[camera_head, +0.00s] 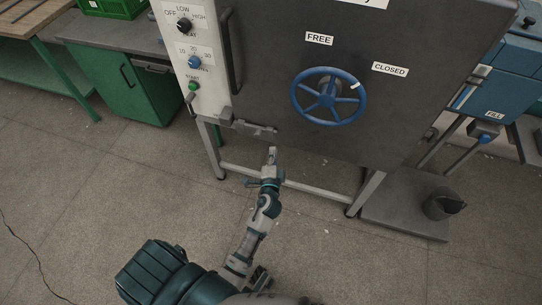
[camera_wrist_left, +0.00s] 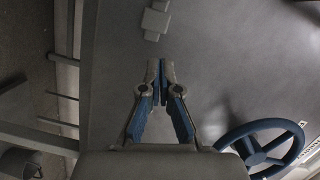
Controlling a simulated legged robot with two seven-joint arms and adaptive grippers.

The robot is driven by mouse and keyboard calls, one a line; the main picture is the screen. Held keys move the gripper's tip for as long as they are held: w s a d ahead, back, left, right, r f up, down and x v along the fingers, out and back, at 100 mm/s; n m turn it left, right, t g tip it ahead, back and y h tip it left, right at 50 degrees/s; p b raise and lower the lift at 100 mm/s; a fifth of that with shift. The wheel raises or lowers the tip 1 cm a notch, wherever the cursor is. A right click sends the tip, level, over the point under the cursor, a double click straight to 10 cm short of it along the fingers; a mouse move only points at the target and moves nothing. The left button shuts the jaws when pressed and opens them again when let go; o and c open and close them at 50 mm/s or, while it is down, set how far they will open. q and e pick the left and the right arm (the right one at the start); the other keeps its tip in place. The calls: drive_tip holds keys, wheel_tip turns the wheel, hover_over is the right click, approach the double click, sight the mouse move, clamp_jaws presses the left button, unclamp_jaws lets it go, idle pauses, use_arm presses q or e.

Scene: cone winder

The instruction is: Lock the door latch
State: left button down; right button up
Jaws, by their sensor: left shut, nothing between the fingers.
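The dark door (camera_head: 262,75) fills the upper middle of the head view. A grey latch bar (camera_head: 255,129) sits at its lower left edge. A grey block that looks like part of this latch (camera_wrist_left: 155,22) shows at the top of the wrist view, ahead of the fingertips and apart from them. My left gripper (camera_head: 272,153) is just right of and below the latch, near the door's lower edge. In the wrist view its fingers (camera_wrist_left: 160,70) are shut together with nothing between them. My right gripper is not in view.
A blue handwheel (camera_head: 328,96) is on the door, its white mark towards the CLOSED label (camera_head: 390,69). A knob panel (camera_head: 190,62) and a vertical handle (camera_head: 230,52) stand left of it. Metal legs (camera_head: 208,148) are below. A black pot (camera_head: 441,204) stands at right. The front floor is open.

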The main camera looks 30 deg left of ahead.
sight(252, 128)
use_arm(q)
drive_tip(key=w+a, duration=0.2)
drive_tip(key=a, duration=0.1)
drive_tip(key=w+a+f, duration=0.1)
drive_tip(key=w+a, duration=0.1)
drive_tip(key=shift+w+a+f, duration=0.1)
drive_tip(key=shift+w+a, duration=0.25)
drive_tip(key=shift+a, duration=0.05)
drive_tip(key=shift+s+a+f, duration=0.1)
drive_tip(key=shift+a+f, duration=0.05)
drive_tip(key=shift+a, duration=0.3)
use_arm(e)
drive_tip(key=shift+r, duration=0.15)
use_arm(q)
drive_tip(key=a, duration=0.2)
drive_tip(key=s+a+p, duration=0.1)
drive_tip(key=a, duration=0.2)
drive_tip(key=shift+s+a, duration=0.2)
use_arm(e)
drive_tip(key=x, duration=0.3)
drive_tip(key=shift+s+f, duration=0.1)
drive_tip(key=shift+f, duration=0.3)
use_arm(q)
drive_tip(key=shift+w+d, duration=0.1)
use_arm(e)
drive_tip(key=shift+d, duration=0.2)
